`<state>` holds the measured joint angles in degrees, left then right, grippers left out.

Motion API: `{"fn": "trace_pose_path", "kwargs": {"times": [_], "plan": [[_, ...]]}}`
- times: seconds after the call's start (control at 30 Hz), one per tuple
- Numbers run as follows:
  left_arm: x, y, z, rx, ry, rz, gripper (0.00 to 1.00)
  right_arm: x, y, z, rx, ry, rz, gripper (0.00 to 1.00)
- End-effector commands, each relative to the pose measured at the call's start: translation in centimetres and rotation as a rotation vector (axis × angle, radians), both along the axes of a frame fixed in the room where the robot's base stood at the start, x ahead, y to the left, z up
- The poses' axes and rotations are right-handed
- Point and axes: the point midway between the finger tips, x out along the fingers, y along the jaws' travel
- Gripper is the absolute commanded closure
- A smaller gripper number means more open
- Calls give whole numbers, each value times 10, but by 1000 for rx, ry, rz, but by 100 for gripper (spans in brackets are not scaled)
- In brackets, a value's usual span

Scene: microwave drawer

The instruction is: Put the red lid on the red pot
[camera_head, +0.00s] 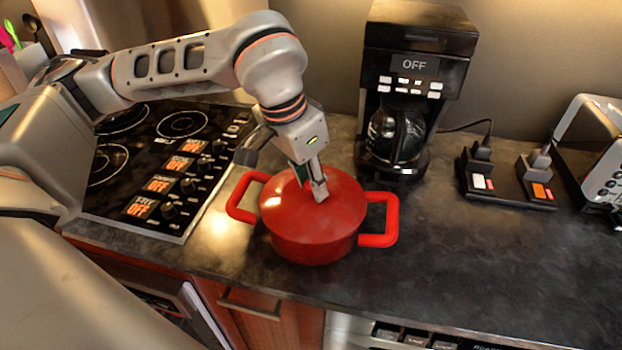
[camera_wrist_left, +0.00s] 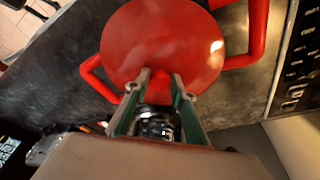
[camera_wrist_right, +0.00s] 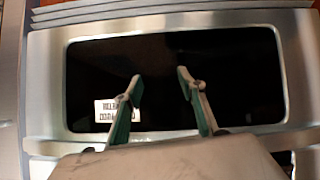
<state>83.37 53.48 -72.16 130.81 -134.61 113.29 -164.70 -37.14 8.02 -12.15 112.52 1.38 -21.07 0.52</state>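The red pot (camera_head: 308,246) stands on the dark counter, with a loop handle on each side. The round red lid (camera_head: 338,184) lies over the pot's opening and looks level and about centred. It fills the top of the left wrist view (camera_wrist_left: 150,40). My left gripper (camera_head: 318,192) points down at the middle of the lid.
A black cooktop (camera_head: 150,160) lies left of the pot. A coffee maker (camera_head: 415,40) stands close behind it on the right. A power strip (camera_head: 508,188) and a toaster (camera_head: 597,150) are farther right. The counter's front right is clear. A microwave drawer (camera_wrist_right: 230,80) faces my right gripper.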

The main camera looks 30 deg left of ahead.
Motion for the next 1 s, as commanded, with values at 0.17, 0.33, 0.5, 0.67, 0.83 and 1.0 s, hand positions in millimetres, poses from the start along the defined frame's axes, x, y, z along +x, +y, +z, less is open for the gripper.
{"fn": "trace_pose_path", "kwargs": {"times": [0.17, 0.33, 0.5, 0.67, 0.83, 1.0], "plan": [[0, 0, 1, 0, 0, 0, 62, 0, 0, -1, 0, 1, 0, 60], [0, 0, 1, 0, 0, 0, 62, -1, 0, -1, 0, 3, 0, 60], [0, 0, 9, 0, 1, 1, 62, -1, 0, 4, -1, 4, 0, 60], [-3, 2, 31, -1, -6, 1, 62, 0, 0, 8, 0, 0, 0, 60], [-12, 6, 64, 0, -7, 2, 62, 0, 0, 7, 0, 0, 0, 60], [-20, 9, 96, 0, -5, 2, 62, 0, 0, 7, 0, 0, 0, 60]]}}
